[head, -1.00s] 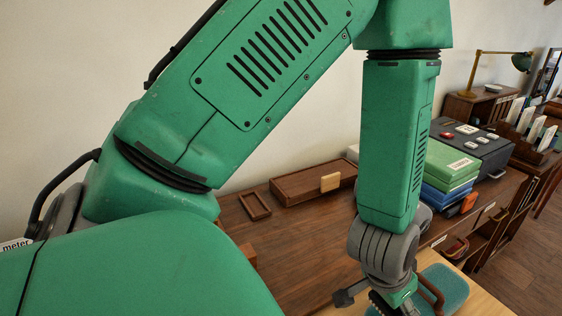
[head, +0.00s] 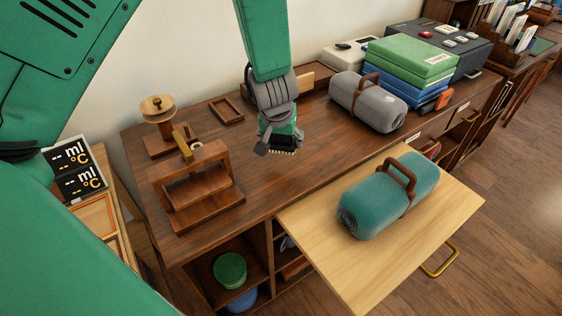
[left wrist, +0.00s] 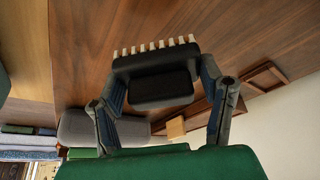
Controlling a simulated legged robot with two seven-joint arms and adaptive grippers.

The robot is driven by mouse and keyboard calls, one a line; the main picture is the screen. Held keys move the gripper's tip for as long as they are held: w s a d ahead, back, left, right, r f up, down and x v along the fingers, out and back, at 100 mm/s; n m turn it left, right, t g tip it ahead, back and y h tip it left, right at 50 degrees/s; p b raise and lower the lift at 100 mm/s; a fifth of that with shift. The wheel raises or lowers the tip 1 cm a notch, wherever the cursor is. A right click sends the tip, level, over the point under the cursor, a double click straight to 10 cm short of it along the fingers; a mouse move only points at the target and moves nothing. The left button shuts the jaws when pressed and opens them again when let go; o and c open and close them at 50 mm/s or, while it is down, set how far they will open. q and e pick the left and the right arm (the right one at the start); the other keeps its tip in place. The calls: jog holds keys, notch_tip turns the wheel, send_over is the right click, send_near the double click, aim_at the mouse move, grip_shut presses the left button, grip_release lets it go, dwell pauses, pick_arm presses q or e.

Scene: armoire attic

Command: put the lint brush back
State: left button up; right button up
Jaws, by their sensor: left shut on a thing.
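My left gripper (head: 280,140) hangs above the dark wooden desktop, left of the teal roll. In the left wrist view its fingers (left wrist: 160,90) are shut on a black, block-shaped brush (left wrist: 155,62) with a row of pale bristles, which I take to be the lint brush. In the head view the brush's pale bristles (head: 284,151) show at the gripper's lower end. The grip hides part of the brush. A wooden stand (head: 195,185) with an upper crossbar is on the desktop to the left. My right gripper is not in view.
A teal roll (head: 365,205) with a brown strap lies on a pulled-out pale board (head: 320,270). A grey roll (head: 365,100), stacked boxes (head: 410,55) and a long wooden tray (head: 318,70) stand behind. A spool (head: 157,110) and small frame (head: 226,110) are left. The desktop's middle is clear.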

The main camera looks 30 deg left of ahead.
aim_at(282, 160)
pick_arm(q)
notch_tip(282, 160, down, 3)
jog(key=shift+a+r+b, duration=0.1)
jog(key=shift+a+b, duration=0.05)
jog(key=shift+b, duration=0.2)
notch_tip(282, 160, down, 3)
jog(key=shift+f+b, duration=0.1)
jog(key=shift+b, duration=0.55)
jog(key=shift+c, duration=0.5)
jog(key=o, duration=1.3)
